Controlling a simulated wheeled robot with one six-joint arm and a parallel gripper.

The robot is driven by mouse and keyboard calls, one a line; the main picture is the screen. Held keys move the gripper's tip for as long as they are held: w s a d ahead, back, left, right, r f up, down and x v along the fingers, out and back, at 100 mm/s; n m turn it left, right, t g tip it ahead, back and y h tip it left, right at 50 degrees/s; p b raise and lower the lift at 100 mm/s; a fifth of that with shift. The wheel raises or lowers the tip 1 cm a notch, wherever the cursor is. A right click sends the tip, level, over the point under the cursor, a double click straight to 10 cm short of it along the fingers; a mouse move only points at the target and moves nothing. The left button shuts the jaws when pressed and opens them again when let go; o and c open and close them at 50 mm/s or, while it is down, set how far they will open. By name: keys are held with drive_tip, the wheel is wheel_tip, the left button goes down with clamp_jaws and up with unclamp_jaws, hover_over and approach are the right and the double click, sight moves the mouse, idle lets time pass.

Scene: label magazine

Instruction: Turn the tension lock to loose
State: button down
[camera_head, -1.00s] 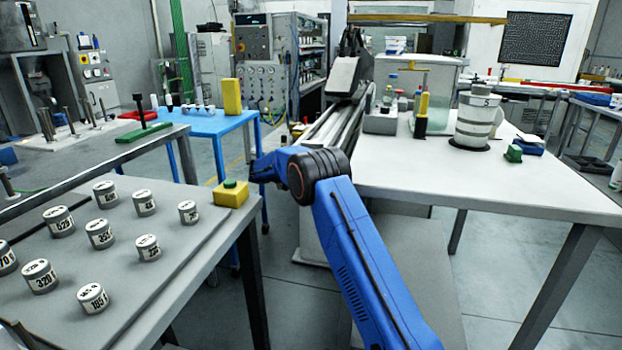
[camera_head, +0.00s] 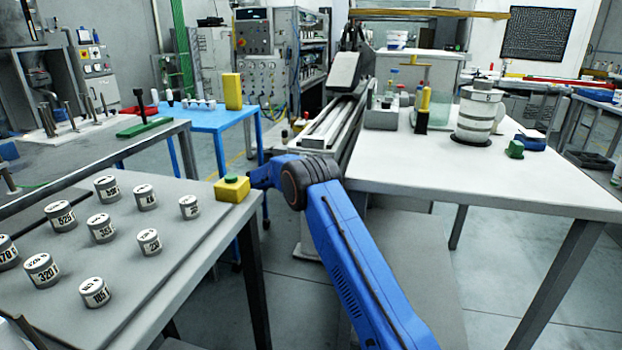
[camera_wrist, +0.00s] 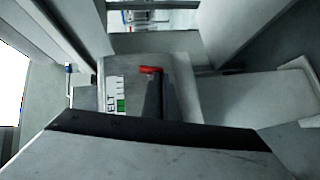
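In the wrist view a dark lever (camera_wrist: 157,100) with a red tip (camera_wrist: 150,70) stands out from a grey housing; it looks like the tension lock. Beside it on the left is a white label (camera_wrist: 114,92) with a green patch and partly readable lettering. A large grey block with a dark edge (camera_wrist: 150,155) fills the bottom of this view; I cannot tell what it belongs to. No gripper fingers show in either view. In the head view my blue arm reaches up and left, its far end beside the yellow box with a green button (camera_head: 232,188).
Several numbered cans (camera_head: 95,292) stand on the left grey table (camera_head: 180,262). The right white table (camera_head: 470,185) holds a pot (camera_head: 480,112), bottles and a green block (camera_head: 516,149). A blue table (camera_head: 210,120) stands behind. Floor shows between the tables.

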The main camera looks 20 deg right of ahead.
idle(0.3)
drive_tip(key=c, duration=2.4)
unclamp_jaws()
drive_tip(key=v, duration=0.6)
drive_tip(key=shift+a, duration=0.25)
drive_tip(key=shift+c, duration=0.2)
drive_tip(key=o, duration=0.5)
drive_tip(key=shift+s+a+r, duration=0.15)
drive_tip(key=shift+s, duration=0.05)
drive_tip(key=shift+o, duration=0.2)
drive_tip(key=s+d+r+m+g+y, duration=0.3)
drive_tip(key=s+d+m+y, duration=0.15)
drive_tip(key=d+y, duration=0.4)
wheel_tip(320, 180, up, 14)
drive_tip(key=s+d+m+t+y, duration=0.2)
drive_tip(key=m+t+y, duration=0.15)
drive_tip(key=y, duration=0.35)
drive_tip(key=x, duration=1.7)
drive_tip(key=shift+w+d+f, duration=0.2)
drive_tip(key=shift+w+d, duration=0.05)
